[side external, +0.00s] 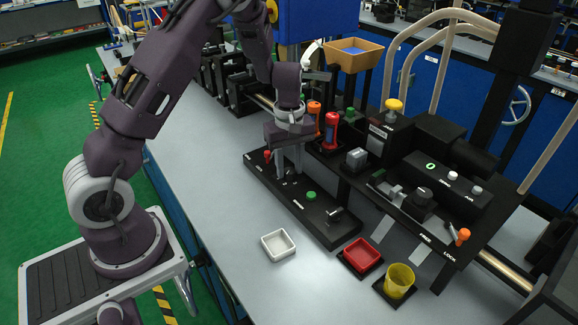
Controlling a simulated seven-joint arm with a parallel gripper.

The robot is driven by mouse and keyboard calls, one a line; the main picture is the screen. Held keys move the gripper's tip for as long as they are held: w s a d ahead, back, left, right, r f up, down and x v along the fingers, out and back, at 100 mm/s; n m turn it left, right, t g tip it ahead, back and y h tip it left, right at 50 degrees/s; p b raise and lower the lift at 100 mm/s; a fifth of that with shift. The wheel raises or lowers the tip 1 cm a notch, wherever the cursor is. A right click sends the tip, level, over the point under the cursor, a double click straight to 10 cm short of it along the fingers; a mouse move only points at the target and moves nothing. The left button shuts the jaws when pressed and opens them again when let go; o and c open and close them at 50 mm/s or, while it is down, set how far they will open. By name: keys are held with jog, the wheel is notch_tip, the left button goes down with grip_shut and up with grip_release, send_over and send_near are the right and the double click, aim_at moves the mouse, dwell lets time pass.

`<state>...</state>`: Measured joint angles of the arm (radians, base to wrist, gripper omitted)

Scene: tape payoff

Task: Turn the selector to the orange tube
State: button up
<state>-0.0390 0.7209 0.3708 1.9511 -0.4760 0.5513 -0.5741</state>
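A long black panel (318,222) lies on the bench, with a small red knob (267,155), a green button (311,196) and a small metal lever (335,213) on it. My gripper (289,172) points down over the panel's far half, with its fingertips at or just above a small dark part that may be the selector. The fingers largely hide this part, and its direction is not clear. I cannot tell whether the fingers are open or shut. An orange tube (314,107) and a red tube (331,128) stand upright behind the panel, to the right of my gripper.
A white tray (278,244), a red tray (362,254) and a yellow cup (399,280) stand at the front. A black machine (425,200) with buttons and an orange-tipped lever (462,236) stands to the right. The bench left of the panel is clear.

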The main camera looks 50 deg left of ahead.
aim_at(289, 171)
jog(key=shift+o, duration=1.1)
notch_tip(289, 171, up, 7)
jog(key=s+d+r+m+t+h, duration=0.15)
jog(key=s+d+r+m, duration=0.35)
jog(key=r, duration=0.5)
jog(key=s+d+r+m+t, duration=0.1)
jog(key=s+d+r+m, duration=0.1)
jog(key=s, duration=0.4)
jog(key=s+d+r+m+t+y, duration=0.1)
jog(key=s+d+r+m, duration=0.1)
jog(key=s+m, duration=0.2)
jog(key=s+d+r+m+t, duration=0.2)
jog(key=s+d+m, duration=0.1)
jog(key=s, duration=0.6)
jog(key=shift+s+r+m, duration=0.15)
jog(key=shift+s+m, duration=0.1)
jog(key=shift+m, duration=0.25)
jog(key=shift+y, duration=0.25)
